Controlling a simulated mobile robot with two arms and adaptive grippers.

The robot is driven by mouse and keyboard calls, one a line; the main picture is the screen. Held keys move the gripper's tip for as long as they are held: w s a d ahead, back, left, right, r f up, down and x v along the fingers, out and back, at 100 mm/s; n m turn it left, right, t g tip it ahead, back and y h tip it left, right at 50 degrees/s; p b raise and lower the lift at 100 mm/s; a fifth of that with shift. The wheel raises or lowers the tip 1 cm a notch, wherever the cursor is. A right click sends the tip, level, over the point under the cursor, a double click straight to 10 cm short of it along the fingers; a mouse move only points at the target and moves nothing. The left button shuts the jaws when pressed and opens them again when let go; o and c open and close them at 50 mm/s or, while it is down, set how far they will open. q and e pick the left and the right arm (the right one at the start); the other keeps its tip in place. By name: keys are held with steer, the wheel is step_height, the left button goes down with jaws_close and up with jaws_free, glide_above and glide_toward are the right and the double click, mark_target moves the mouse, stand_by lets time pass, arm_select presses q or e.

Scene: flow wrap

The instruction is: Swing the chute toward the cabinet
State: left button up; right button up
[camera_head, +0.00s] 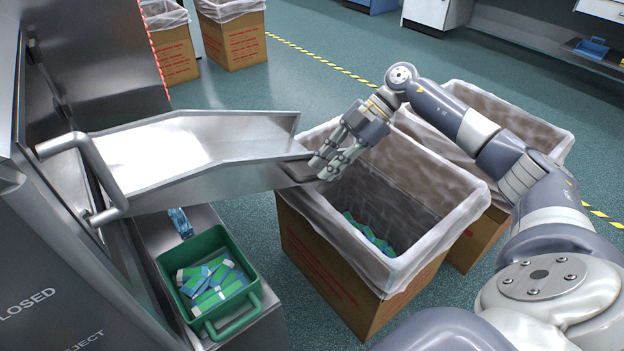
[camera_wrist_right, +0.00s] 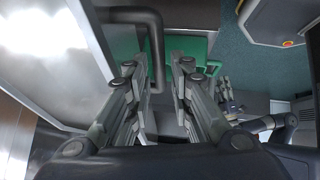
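The chute (camera_head: 200,155) is a shiny metal trough running from the machine on the left out to the right, its free end over the near edge of a lined box. In the right wrist view its bright side (camera_wrist_right: 62,50) fills the left. My right gripper (camera_head: 324,169) is at the chute's free end, fingers apart. In the right wrist view a dark grey bar handle (camera_wrist_right: 153,45) reaches into the gap between the fingers (camera_wrist_right: 155,85); contact cannot be told. The steel cabinet (camera_head: 50,260) stands at the lower left.
A green bin (camera_head: 250,262) with wrapped packs sits below the chute. The lined cardboard box (camera_head: 335,275) holds several packs; another lined box (camera_head: 550,130) stands behind my right arm. A fixed bar handle (camera_head: 118,180) is on the machine.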

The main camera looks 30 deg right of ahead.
mark_target(312, 178)
steer(key=shift+b+x, duration=0.35)
steer(key=shift+x, duration=2.05)
jaws_close()
steer(key=shift+w+r, duration=0.1)
steer(key=shift+w, duration=0.05)
